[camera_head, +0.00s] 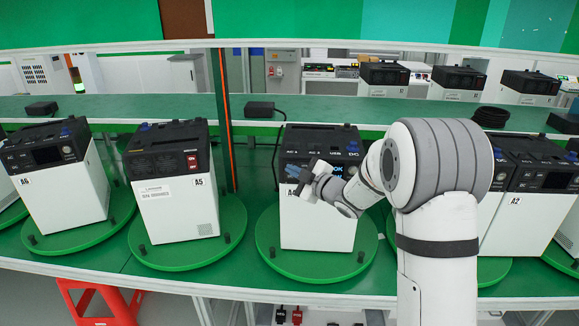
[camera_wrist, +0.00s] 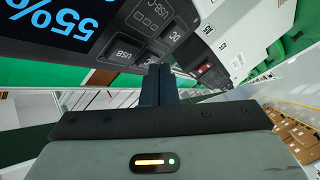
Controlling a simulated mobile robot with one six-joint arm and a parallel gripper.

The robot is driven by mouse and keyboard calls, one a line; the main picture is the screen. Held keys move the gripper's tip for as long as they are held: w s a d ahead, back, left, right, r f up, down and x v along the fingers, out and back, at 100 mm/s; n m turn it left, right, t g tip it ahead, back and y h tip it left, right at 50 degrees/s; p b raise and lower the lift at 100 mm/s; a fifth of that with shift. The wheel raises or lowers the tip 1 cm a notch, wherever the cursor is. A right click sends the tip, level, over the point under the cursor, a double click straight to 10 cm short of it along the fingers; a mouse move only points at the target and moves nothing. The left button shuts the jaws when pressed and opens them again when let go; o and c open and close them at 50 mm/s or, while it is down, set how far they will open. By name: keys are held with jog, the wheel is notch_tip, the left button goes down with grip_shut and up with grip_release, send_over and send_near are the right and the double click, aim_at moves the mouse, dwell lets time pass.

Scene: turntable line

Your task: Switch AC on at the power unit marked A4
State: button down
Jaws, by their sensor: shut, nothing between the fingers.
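A power unit (camera_head: 318,222) with a black top and white body stands on a green turntable in the middle of the head view. My gripper (camera_head: 292,172) is in front of its black panel and hides part of it, and I cannot read an A4 mark there. In the wrist view, upside down, the panel shows a blue 55% display (camera_wrist: 72,24), a USB button (camera_wrist: 123,53) and another button (camera_wrist: 172,37) with a two-letter label. My gripper's fingers (camera_wrist: 158,72) are shut and empty, with their tips close to the panel near these buttons. I cannot tell whether they touch.
Units marked A6 (camera_head: 70,193) and A5 (camera_head: 178,212) stand to the left, and A2 (camera_head: 525,220) to the right. My arm hides part of the right side. More units stand on the shelf behind.

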jog(key=shift+w, duration=0.15)
dwell(0.5)
jog(key=shift+s+b, duration=0.65)
jog(key=shift+s, duration=0.1)
jog(key=s+b, duration=0.2)
jog(key=s, duration=0.3)
jog(key=shift+a, duration=0.15)
dwell(0.4)
